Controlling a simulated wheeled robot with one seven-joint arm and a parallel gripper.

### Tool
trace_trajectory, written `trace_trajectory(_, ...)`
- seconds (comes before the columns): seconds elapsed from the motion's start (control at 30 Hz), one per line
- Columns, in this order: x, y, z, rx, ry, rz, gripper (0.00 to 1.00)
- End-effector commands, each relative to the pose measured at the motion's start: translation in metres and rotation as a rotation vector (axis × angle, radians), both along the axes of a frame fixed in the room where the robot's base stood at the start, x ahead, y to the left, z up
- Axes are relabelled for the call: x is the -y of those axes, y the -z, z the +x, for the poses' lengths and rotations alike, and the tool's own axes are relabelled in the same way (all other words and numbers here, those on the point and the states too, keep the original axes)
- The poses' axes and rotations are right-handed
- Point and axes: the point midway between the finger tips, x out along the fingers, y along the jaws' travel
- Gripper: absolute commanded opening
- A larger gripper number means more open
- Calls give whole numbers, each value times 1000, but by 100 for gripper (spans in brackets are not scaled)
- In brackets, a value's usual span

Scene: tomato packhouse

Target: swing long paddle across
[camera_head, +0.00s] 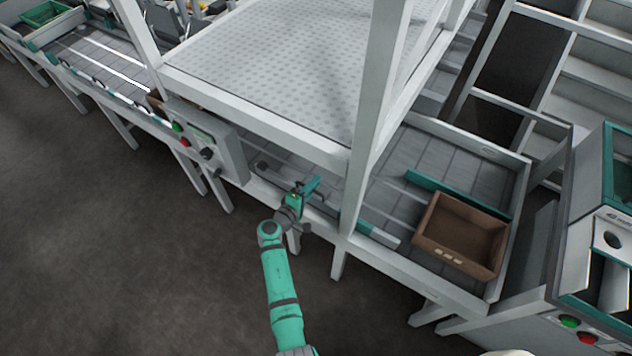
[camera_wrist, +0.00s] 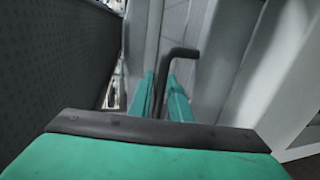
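My gripper (camera_head: 307,190) is at the front side of the conveyor line, below the perforated panel. In the wrist view its two teal fingers (camera_wrist: 161,88) stand a little apart, with a dark bent rod (camera_wrist: 183,51), like a handle, showing between them. I see no clear contact between rod and fingers. A long teal paddle-like bar (camera_head: 425,182) lies across the belt at right, behind a brown box. A grey bar with a teal section (camera_head: 364,227) runs along the front rail. I cannot tell which of these the rod belongs to.
An open brown box (camera_head: 459,238) sits on the right belt. A white post (camera_head: 374,100) stands just right of my gripper. A control box with buttons (camera_head: 205,140) is at left, and a teal-edged machine (camera_head: 600,250) at far right. The floor in front is clear.

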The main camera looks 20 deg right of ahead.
Motion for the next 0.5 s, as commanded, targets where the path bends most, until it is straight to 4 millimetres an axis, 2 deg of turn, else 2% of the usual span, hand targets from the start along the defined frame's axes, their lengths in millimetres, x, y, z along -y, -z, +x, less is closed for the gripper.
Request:
trace_trajectory(0.2, 11, 3, 9, 0, -1, 1, 17)
trace_trajectory(0.47, 12, 3, 10, 0, -2, 1, 17)
trace_trajectory(0.5, 12, 3, 10, 0, -2, 1, 15)
